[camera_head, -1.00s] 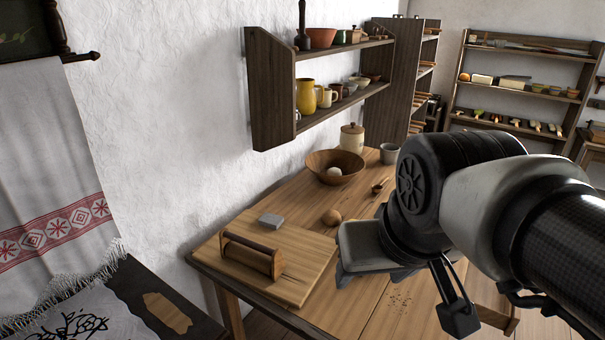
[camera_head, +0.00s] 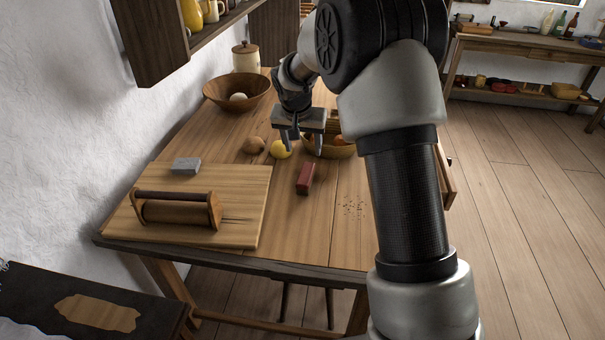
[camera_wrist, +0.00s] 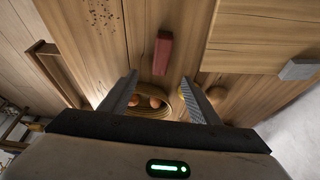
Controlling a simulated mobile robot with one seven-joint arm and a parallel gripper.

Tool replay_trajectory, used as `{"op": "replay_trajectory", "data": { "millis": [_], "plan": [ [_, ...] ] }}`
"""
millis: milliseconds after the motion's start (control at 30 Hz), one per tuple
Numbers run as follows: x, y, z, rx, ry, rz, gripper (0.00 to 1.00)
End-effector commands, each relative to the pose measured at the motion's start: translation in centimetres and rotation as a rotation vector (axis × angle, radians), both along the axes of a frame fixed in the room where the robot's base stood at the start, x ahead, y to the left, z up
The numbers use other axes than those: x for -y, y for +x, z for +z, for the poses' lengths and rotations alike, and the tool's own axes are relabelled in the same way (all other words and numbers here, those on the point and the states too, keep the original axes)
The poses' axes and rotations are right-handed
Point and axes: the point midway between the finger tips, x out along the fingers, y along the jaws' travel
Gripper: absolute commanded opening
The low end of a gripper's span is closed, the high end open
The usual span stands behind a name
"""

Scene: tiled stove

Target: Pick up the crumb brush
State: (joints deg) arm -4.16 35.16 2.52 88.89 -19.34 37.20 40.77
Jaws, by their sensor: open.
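A small dark red block (camera_head: 305,178), which seems to be the crumb brush, lies on the wooden table; I cannot make out bristles. In the wrist view the red block (camera_wrist: 162,52) shows whole, ahead of and between my fingertips, apart from them. My gripper (camera_head: 306,146) is open and empty, pointing down above the table behind the block. In the wrist view my gripper (camera_wrist: 158,79) has both fingers spread, with a bowl of round things visible between them.
Crumbs (camera_head: 354,208) lie right of the block. A yellow fruit (camera_head: 281,150), a brown round thing (camera_head: 254,145) and a wicker bowl (camera_head: 332,152) are near my gripper.

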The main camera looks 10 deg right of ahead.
Motion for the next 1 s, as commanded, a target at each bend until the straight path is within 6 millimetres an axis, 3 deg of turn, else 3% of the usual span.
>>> {"op": "replay_trajectory", "data": {
  "millis": [500, 833, 1000],
  "plan": [
    [1.4, 3.6, -9.6, -0.003, 0.0, -0.004, 0.56],
    [1.7, 4.7, -12.1, -0.002, 0.0, -0.001, 0.56],
    [1.9, 5.9, -14.6, -0.003, 0.0, -0.003, 0.56]
  ]
}}
